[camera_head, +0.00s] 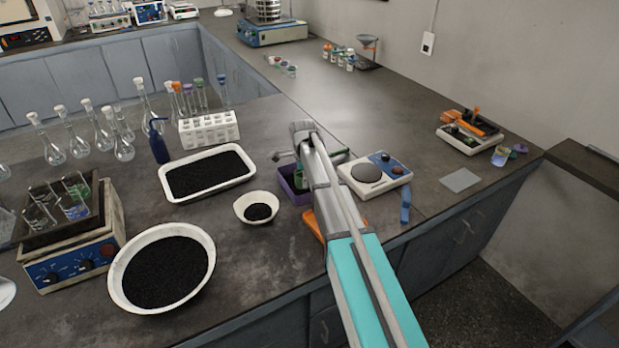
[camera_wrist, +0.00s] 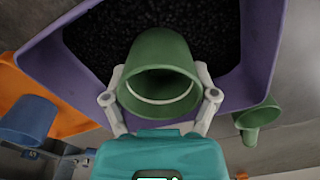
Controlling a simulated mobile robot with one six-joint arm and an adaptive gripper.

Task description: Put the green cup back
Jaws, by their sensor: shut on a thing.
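My gripper (camera_wrist: 160,100) is shut on a green cup (camera_wrist: 162,55), with one finger on each side of it. A hollow, ringed end of the cup faces the wrist camera. In the wrist view the cup overlaps a purple container (camera_wrist: 262,55) that holds black granules; its exact height above them is unclear. The purple container also shows in the head view (camera_head: 285,184), partly hidden behind my arm. A second green object (camera_wrist: 258,118) is at the container's right side in the wrist view.
An orange piece (camera_wrist: 68,115) and a blue piece (camera_wrist: 28,118) lie left in the wrist view. In the head view, a small white bowl (camera_head: 240,205) of black granules stands left of the purple container, and a hot plate (camera_head: 398,180) stands right.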

